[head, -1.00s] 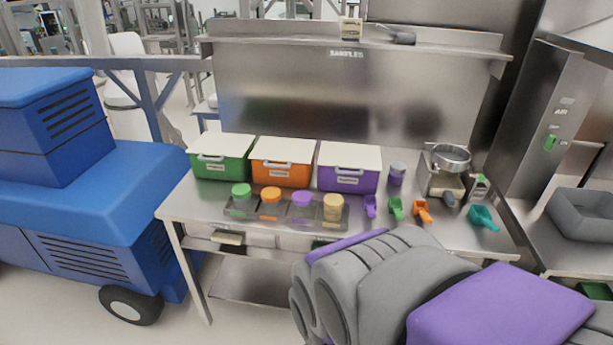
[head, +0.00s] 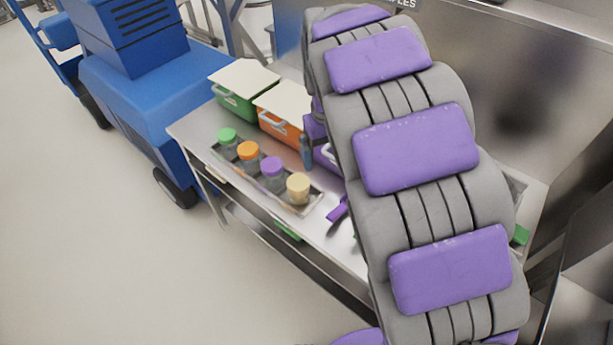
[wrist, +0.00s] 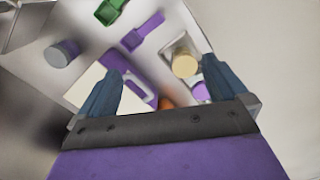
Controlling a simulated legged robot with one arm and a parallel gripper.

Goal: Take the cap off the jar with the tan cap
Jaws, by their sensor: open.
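The jar with the tan cap (head: 298,187) stands upright at the right end of a clear tray (head: 300,208) on the steel table. Its tan cap also shows in the wrist view (wrist: 185,62), ahead of the right finger. My gripper (wrist: 165,90) is open and empty, with its two blue fingers apart above the table. The jar is beyond the fingertips, not between them. In the head view my arm covers the right of the table; a small blue finger part shows by the orange bin.
Jars with green (head: 227,135), orange (head: 248,150) and purple (head: 272,167) caps share the tray. Green (head: 236,103) and orange (head: 275,128) lidded bins stand behind.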

